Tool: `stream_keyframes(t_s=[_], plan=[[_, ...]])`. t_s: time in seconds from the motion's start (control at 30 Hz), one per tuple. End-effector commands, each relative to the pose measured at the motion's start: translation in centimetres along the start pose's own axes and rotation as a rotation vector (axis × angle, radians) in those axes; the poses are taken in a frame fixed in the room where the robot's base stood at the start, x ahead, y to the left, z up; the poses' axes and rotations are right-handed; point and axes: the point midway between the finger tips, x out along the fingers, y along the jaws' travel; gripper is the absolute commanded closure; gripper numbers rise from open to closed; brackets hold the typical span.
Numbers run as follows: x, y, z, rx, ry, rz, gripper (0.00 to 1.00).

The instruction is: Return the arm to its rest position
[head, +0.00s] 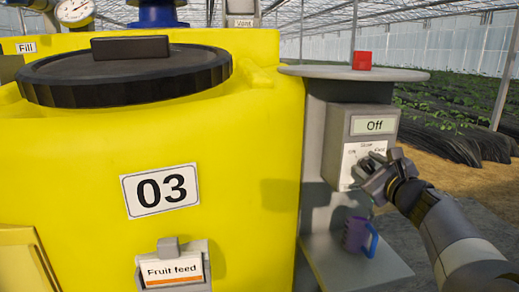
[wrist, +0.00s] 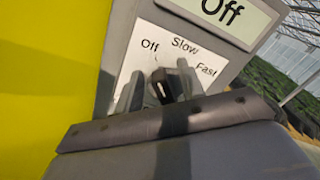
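My gripper (head: 375,166) is at the front of the grey control box (head: 338,148), at the white dial plate. In the wrist view its two fingers (wrist: 158,88) stand apart, one on each side of a dark knob (wrist: 161,86). The gap at the left finger looks clear, so the gripper appears open; contact with the knob is hard to judge. The dial plate (wrist: 137,67) reads Off, Slow and Fast. The display above it reads Off (head: 374,125). The knob's exact setting is partly hidden by the fingers.
A yellow tank (head: 250,130) marked 03 with a black lid (head: 125,78) fills the left. A round grey shelf (head: 310,72) with a red block (head: 362,60) overhangs the box. A purple mug (head: 354,236) with a blue handle stands on the lower ledge (head: 335,270).

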Motion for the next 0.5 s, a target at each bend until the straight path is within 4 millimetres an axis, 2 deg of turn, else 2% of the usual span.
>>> stream_keyframes(t_s=[0.5], plan=[[-0.03,-1.19,0.18,0.302,0.003,0.001,0.62]])
